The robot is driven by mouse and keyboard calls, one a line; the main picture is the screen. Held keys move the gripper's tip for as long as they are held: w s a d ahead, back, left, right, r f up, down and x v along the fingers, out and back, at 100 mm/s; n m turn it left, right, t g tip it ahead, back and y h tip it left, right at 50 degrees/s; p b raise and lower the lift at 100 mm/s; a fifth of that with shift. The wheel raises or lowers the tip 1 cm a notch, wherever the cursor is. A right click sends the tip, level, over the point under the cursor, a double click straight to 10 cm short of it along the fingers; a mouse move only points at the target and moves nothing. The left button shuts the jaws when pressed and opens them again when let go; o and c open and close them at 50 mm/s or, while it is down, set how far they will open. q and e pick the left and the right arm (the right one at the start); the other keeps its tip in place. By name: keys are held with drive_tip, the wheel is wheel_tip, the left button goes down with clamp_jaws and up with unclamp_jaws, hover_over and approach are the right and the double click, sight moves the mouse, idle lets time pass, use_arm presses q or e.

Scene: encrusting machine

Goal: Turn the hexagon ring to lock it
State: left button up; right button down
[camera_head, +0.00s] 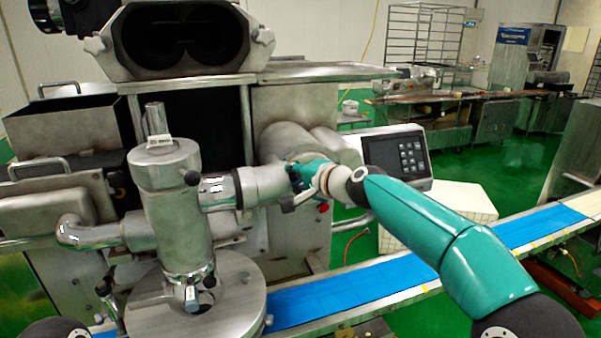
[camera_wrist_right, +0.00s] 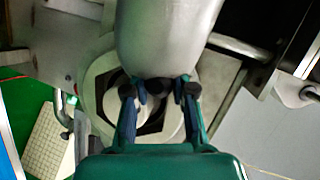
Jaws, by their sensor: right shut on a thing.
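The hexagon ring (camera_wrist_right: 94,98) shows in the right wrist view as a pale grey round piece with a dark six-sided outline, partly hidden by my fingers and the metal pipe (camera_wrist_right: 170,35). My right gripper (camera_wrist_right: 160,87) has one finger on each side, at the pipe's lower end, and is shut on the ring; the exact contact is hard to see. In the head view my right gripper (camera_head: 308,174) is at the right end of the horizontal pipe (camera_head: 258,186), hiding the ring. My left gripper is not in view.
The upright metal cylinder (camera_head: 175,205) stands left of the pipe. A control panel (camera_head: 396,155) is close to the right of my gripper. A blue conveyor belt (camera_head: 350,283) runs below. A pale tiled block (camera_head: 462,203) stands behind my right arm.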

drive_tip(key=c, duration=1.4)
unclamp_jaws()
drive_tip(key=o, duration=0.5)
drive_tip(key=shift+c, duration=0.2)
drive_tip(key=shift+s, duration=0.15)
drive_tip(key=shift+s, duration=0.1)
drive_tip(key=v, duration=1.1)
drive_tip(key=shift+s+d, duration=0.25)
drive_tip(key=shift+s, duration=0.05)
